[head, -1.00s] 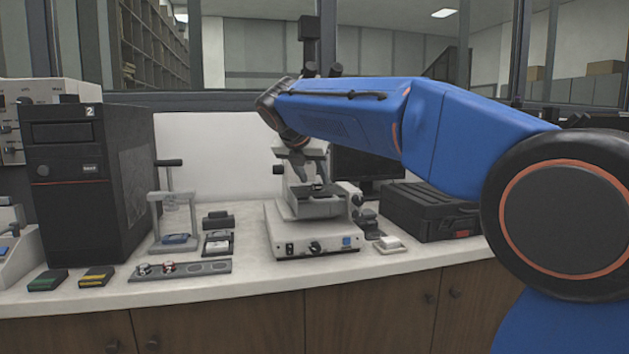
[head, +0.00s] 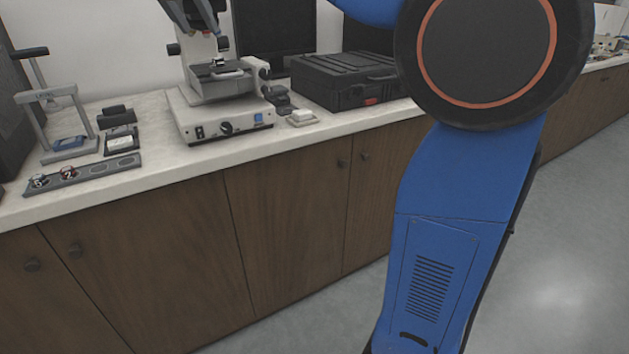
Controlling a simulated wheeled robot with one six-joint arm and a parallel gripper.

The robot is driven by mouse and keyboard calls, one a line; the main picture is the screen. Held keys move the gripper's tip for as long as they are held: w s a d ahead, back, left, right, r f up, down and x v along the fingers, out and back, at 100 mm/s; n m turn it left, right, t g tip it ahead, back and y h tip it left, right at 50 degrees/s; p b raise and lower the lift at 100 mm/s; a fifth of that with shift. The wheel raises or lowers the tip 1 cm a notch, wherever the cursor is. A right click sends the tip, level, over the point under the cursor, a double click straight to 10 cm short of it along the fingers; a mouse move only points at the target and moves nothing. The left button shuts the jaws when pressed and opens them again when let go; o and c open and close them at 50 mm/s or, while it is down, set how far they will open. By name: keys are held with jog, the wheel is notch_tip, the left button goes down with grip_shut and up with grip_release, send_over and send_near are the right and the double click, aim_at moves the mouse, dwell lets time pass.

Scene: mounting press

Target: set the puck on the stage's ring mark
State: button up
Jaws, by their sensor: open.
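The microscope-like instrument (head: 215,116) stands on the counter, with its stage (head: 218,78) in front of its column. A small pale piece lies on the stage; it is too small to tell whether it is the puck, and I cannot make out the ring mark.
A small press frame (head: 46,128) and a dark tray with a white block (head: 119,142) stand left of the instrument. A black case (head: 345,80) and a small white block (head: 301,117) are to its right. The counter's front strip is clear.

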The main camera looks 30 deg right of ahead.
jog(key=s+d+f+m+g+y, duration=0.1)
jog(key=s+d+f+m, duration=0.45)
jog(key=s+f, duration=0.25)
jog(key=s+d+f+m+g+y, duration=0.1)
jog(key=s+d+f+m, duration=0.4)
jog(key=s+f+m, duration=0.25)
jog(key=s+d+f+m+y, duration=0.2)
jog(key=s+f+m+y, duration=0.1)
jog(key=s+f+m, duration=1.3)
jog(key=s+f, duration=0.4)
jog(key=f, duration=0.3)
jog(key=shift+s+f+g, duration=0.2)
jog(key=shift+f+g, duration=0.1)
jog(key=shift+f, duration=0.1)
